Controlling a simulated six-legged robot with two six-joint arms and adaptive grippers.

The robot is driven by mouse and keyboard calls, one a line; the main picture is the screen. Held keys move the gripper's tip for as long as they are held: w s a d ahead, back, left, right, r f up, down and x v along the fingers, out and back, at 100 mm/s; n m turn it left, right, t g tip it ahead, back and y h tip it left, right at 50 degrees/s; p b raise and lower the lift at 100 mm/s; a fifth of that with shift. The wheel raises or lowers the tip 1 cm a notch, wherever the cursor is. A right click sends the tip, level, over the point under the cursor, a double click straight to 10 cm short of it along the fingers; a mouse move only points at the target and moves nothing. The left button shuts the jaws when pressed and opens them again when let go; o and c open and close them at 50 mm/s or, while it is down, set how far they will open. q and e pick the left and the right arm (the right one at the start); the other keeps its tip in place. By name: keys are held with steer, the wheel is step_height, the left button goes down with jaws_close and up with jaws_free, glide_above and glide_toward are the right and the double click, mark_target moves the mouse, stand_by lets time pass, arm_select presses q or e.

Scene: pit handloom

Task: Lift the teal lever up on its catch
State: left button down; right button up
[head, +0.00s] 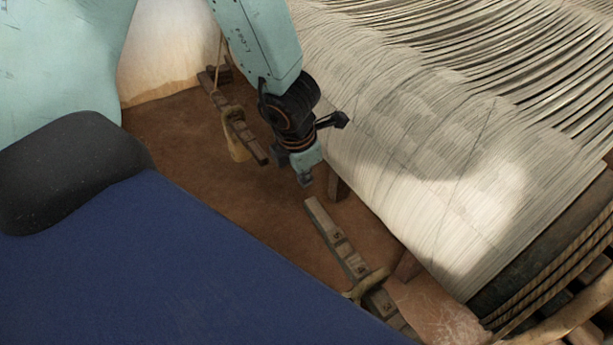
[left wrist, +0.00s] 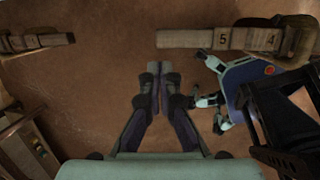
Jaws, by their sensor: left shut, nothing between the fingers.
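I cannot make out a teal lever or its catch in either view; the teal parts that show clearly are my own arm. My left gripper (head: 305,179) is shut and empty, pointing down over the brown earth floor beside the loom. In the left wrist view its fingertips (left wrist: 159,69) meet with nothing between them, just below the end of a wooden bar marked with numbers (left wrist: 190,39). The same kind of numbered wooden bar (head: 334,237) lies just below the gripper in the head view. My right gripper is not in view.
Pale warp threads (head: 400,150) slope down close to the right of my left gripper. Another wooden bar (head: 240,130) with a cord loop is at its left. A rope-wound beam (head: 560,250) stands at lower right. Bare brown floor (head: 190,130) lies left of the gripper.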

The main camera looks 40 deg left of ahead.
arm_select(q)
steer(key=p+v, duration=0.1)
steer(key=v, duration=0.2)
steer(key=shift+r, duration=0.2)
